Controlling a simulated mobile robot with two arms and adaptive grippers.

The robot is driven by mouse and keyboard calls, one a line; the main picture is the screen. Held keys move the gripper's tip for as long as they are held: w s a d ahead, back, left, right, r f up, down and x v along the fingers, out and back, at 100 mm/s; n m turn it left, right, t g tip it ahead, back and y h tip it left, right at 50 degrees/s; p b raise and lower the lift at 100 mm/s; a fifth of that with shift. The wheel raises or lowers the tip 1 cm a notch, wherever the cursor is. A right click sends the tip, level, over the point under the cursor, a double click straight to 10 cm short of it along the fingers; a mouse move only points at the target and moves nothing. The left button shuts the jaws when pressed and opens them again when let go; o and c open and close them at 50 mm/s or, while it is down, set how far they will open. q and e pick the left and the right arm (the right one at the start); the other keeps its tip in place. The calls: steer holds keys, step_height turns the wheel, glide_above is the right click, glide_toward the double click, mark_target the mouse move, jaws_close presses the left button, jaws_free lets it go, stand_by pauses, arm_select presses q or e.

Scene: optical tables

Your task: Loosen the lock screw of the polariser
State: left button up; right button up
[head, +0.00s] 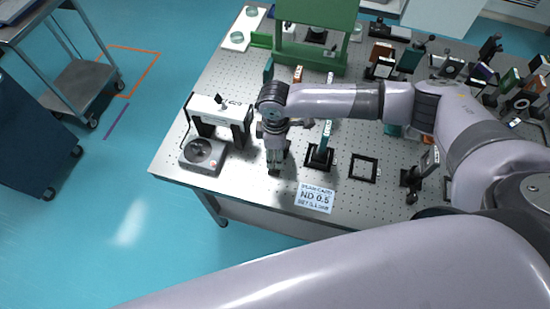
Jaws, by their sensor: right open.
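My right gripper (275,168) points down over the front part of the optical table (240,180). It is open, and its fingers look small and dark from here. A teal upright part on a black base (319,157) stands just to its right, apart from the fingers as far as I can see. A dark post-mounted optic (413,178) stands farther right near the front edge. I cannot tell which mount is the polariser, and no lock screw can be made out at this size. My left gripper is not in view.
A grey device with a round dial (203,152) and a white-topped black frame (219,110) stand left of the gripper. A card reading ND 0.5 (315,198) lies at the front edge. A green frame (310,52) stands behind. Several mounted optics crowd the back right.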

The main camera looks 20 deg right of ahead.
step_height(320, 180, down, 3)
steer(key=shift+s+a+f+p, duration=0.1)
steer(key=shift+p, duration=0.2)
steer(key=shift+f, duration=1.2)
steer(key=c, duration=1)
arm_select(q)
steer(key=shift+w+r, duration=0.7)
arm_select(e)
jaws_close()
